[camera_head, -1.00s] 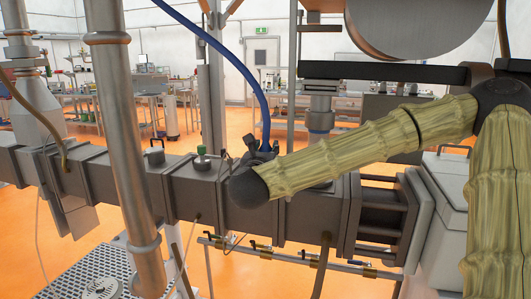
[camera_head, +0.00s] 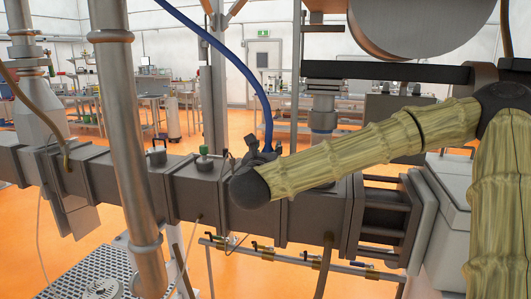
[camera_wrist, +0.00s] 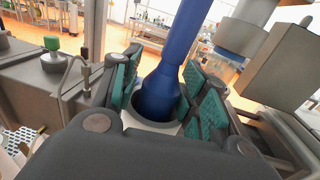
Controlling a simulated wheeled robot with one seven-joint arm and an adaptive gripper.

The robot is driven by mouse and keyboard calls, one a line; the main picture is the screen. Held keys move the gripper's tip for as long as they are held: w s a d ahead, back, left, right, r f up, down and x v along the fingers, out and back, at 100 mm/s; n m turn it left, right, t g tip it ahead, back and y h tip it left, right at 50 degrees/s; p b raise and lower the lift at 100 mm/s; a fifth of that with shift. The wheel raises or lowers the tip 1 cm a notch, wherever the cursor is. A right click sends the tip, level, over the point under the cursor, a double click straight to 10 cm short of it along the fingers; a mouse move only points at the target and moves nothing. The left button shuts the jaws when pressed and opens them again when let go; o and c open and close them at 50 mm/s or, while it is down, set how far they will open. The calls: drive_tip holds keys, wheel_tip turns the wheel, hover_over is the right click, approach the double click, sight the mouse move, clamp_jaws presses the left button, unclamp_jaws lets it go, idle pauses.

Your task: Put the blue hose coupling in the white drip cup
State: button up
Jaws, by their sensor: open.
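The blue hose coupling (camera_wrist: 155,98) stands nearly upright in the wrist view, at the lower end of a blue hose. Its bottom sits inside a round dark opening with a pale rim (camera_wrist: 143,124); I cannot tell whether this is the white drip cup. My gripper (camera_wrist: 165,82) is open, with green-padded fingers on both sides of the coupling. I see no clear grip on it. In the head view my gripper (camera_head: 262,153) shows small and dark behind my arm. The blue hose (camera_head: 258,95) comes down to it, and the coupling is hidden there.
A long grey machine barrel (camera_head: 195,190) runs across the head view. A vertical steel pipe (camera_head: 122,130) stands in front at left. A green-capped fitting (camera_head: 203,151) is left of my gripper. A blue-ringed metal cylinder (camera_head: 322,115) hangs at right.

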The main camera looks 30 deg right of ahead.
drive_tip(key=shift+s+d+f, duration=0.1)
drive_tip(key=shift+s+f, duration=0.05)
drive_tip(key=shift+f, duration=0.4)
drive_tip(key=shift+r, duration=0.1)
drive_tip(key=shift+r+p, duration=0.15)
drive_tip(key=shift+p, duration=0.3)
drive_tip(key=shift+s+d+r+p, duration=0.15)
drive_tip(key=shift+d+r+p, duration=0.1)
drive_tip(key=shift+r+p, duration=0.3)
drive_tip(key=shift+s+a+f+b, duration=0.2)
drive_tip(key=shift+a+f+b, duration=0.05)
drive_tip(key=shift+f+b, duration=0.05)
drive_tip(key=b+v, duration=0.3)
drive_tip(key=v, duration=0.8)
drive_tip(key=shift+a+r, duration=0.3)
drive_tip(key=shift+r, duration=0.15)
